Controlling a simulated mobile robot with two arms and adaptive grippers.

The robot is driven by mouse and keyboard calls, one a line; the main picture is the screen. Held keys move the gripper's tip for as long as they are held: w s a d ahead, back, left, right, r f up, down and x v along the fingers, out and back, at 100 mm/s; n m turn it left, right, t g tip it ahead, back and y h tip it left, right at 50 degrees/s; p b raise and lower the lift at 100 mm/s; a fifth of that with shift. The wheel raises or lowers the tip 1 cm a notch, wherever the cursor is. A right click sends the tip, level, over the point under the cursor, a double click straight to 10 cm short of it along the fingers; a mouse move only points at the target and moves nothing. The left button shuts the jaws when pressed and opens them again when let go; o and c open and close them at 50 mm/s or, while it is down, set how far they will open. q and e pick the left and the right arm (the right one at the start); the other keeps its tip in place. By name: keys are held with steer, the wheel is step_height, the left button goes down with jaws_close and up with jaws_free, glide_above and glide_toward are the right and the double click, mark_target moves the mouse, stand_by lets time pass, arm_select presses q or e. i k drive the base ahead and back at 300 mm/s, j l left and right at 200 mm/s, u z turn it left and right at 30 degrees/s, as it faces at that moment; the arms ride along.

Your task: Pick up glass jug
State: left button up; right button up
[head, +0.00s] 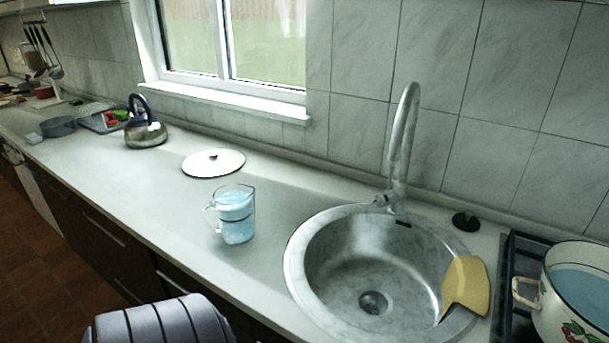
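The glass jug (237,228) stands upright on the light countertop (270,265), left of the sink. It is clear with a bluish tint, and its handle is on the left side. Bluish contents seem to show through the glass, but I cannot tell exactly what they are. Nothing touches the jug. Neither of my grippers is in view.
A round sink (300,262) with a tall faucet (402,140) is right of the jug; a yellow cloth (465,285) hangs over its rim. A white lid (213,162) lies behind the jug. A kettle (146,134) stands farther left. An enamel pot (575,318) sits on the stove at right.

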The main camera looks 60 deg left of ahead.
mark_target(228, 217)
steer(key=u, duration=2.25)
